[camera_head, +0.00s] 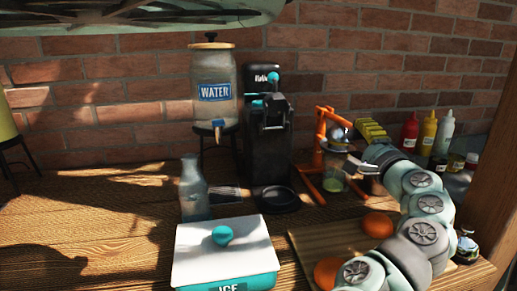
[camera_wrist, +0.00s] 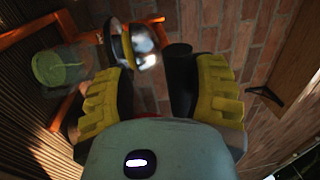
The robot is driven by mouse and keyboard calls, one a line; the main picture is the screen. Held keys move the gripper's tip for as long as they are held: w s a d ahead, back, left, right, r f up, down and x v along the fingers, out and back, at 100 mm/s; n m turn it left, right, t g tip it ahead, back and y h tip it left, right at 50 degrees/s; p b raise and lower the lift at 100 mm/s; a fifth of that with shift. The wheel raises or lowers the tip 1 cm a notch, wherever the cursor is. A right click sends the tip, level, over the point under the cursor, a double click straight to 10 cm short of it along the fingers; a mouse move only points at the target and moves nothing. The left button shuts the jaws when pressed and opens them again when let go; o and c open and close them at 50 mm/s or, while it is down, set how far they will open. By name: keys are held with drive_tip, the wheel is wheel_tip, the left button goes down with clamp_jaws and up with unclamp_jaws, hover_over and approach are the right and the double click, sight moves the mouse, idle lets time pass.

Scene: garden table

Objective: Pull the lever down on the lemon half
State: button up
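The orange citrus press (camera_head: 322,150) stands on the table right of centre, near the brick wall. Its shiny metal dome (camera_wrist: 143,42) shows at the top of the wrist view, with orange frame bars around it. A glass with green juice (camera_head: 333,182) stands at the press; it also shows in the wrist view (camera_wrist: 58,68). My gripper (camera_wrist: 160,88) is open, its yellow ridged fingers wide apart. A dark cylinder (camera_wrist: 182,78), which looks like the lever's handle, shows between them, nearer the right finger. I cannot tell whether they touch. I cannot make out the lemon half.
A dark drinks machine (camera_head: 268,150) and a water dispenser (camera_head: 212,95) stand left of the press. A glass bottle (camera_head: 192,190) and an ice box (camera_head: 225,255) are nearer. Oranges (camera_head: 377,225) lie by my arm. Sauce bottles (camera_head: 429,132) stand at the right.

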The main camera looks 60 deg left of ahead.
drive_tip(key=shift+d, duration=0.1)
drive_tip(key=shift+s+d, duration=0.15)
drive_tip(key=shift+d, duration=0.1)
drive_tip(key=v, duration=0.6)
drive_tip(key=shift+s+d, duration=0.2)
drive_tip(key=shift+d, duration=0.15)
idle(0.4)
